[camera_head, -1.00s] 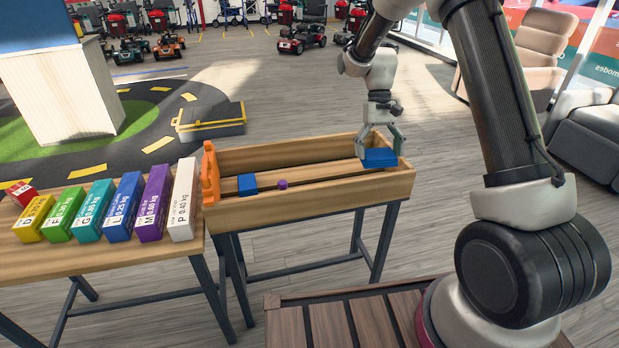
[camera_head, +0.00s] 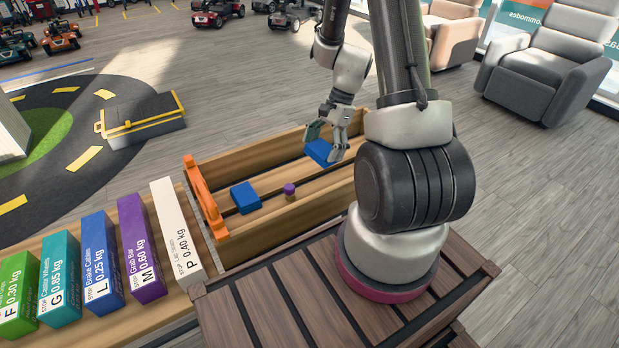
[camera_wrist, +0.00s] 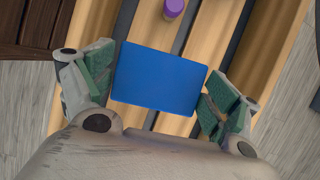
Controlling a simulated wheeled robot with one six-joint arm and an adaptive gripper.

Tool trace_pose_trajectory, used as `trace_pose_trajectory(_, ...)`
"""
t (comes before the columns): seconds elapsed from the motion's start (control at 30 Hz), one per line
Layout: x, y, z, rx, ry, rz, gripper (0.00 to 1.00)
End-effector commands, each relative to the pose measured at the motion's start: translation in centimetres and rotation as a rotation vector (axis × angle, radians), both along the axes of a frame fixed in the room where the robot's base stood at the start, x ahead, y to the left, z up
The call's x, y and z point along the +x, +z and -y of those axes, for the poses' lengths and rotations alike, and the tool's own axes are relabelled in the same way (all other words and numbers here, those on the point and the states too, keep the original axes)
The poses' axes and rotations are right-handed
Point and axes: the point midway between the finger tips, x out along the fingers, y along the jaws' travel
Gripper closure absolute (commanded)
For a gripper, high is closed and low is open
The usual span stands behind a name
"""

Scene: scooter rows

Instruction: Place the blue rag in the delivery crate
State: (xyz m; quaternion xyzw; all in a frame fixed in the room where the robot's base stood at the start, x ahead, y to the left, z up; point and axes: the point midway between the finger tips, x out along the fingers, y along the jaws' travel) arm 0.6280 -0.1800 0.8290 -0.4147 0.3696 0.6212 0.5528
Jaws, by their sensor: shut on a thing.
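My gripper (camera_head: 335,142) is shut on the blue rag (camera_head: 319,152), a flat, smooth blue rectangle. In the wrist view the rag (camera_wrist: 158,80) lies between the two green-padded fingers (camera_wrist: 155,95). The long wooden crate (camera_head: 252,258) lies under my gripper, and the rag is over its right part. I cannot tell whether the rag touches the crate. A second blue block (camera_head: 245,198) and a small purple cylinder (camera_head: 290,189) are in the crate, left of the rag. My arm hides the crate's right end.
An orange piece (camera_head: 205,198) stands at the crate's left end. Several labelled boxes, including a white one (camera_head: 177,230) and a purple one (camera_head: 141,248), stand on a wooden table at left. A grey-and-yellow case (camera_head: 142,122) lies behind on the floor.

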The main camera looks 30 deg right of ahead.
Motion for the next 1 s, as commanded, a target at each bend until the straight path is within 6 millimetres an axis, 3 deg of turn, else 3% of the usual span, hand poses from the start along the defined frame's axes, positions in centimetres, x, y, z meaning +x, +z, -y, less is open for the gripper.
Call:
trace_pose_trajectory(0.13,-0.9,-2.3,0.5,0.001,-0.090,-0.004,0.31)
trace_pose_trajectory(0.63,-0.7,-9.6,0.5,0.001,-0.085,-0.001,0.31)
trace_pose_trajectory(1.0,-0.7,-10.3,0.5,0.000,-0.083,0.001,0.31)
